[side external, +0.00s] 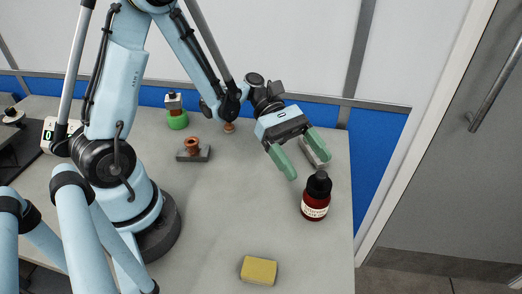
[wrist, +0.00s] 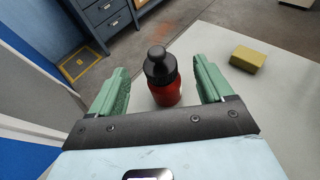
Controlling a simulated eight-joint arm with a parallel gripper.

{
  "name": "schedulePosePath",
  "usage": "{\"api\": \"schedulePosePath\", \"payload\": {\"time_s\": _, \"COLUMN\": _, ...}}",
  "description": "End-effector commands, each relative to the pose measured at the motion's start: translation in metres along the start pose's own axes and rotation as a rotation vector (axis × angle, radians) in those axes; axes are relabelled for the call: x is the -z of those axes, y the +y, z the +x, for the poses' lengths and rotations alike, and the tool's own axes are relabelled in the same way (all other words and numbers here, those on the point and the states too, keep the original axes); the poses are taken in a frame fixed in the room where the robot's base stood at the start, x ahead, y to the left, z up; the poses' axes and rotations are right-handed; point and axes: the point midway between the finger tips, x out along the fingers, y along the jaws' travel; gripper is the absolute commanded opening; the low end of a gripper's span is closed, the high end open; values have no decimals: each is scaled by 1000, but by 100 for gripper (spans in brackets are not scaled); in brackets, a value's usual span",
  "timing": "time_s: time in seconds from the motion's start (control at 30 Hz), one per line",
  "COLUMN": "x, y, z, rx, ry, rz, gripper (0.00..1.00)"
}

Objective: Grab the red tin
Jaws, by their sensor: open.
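The only red container I see is a dark red bottle (side external: 315,207) with a black cap and a pale label, upright near the right edge of the bench. My gripper (side external: 308,170) is open and empty, its two green fingers pointing down toward the bottle from behind and above it. In the wrist view the bottle (wrist: 167,92) shows between the two fingers of my gripper (wrist: 161,72), beyond the palm, with a gap on each side. I cannot tell whether its cap is level with the fingertips.
A yellow sponge-like block (side external: 259,270) lies at the front of the bench (side external: 225,215). A grey block (side external: 315,150) sits partly behind my right finger. A copper piece on a dark base (side external: 193,150) and a green-based item (side external: 177,118) stand further left. The middle is clear.

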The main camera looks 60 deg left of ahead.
Motion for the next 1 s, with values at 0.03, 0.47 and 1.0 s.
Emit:
{"api": "schedulePosePath", "payload": {"time_s": 0.03, "x": 0, "y": 0, "z": 8, "rx": 4, "ry": 0, "rz": 2, "gripper": 80}}
{"api": "schedulePosePath", "payload": {"time_s": 0.47, "x": -2, "y": 1, "z": 51, "rx": 4, "ry": 0, "rz": 4, "gripper": 80}}
{"api": "schedulePosePath", "payload": {"time_s": 1.0, "x": -2, "y": 2, "z": 71, "rx": -1, "ry": 1, "rz": 1, "gripper": 66}}
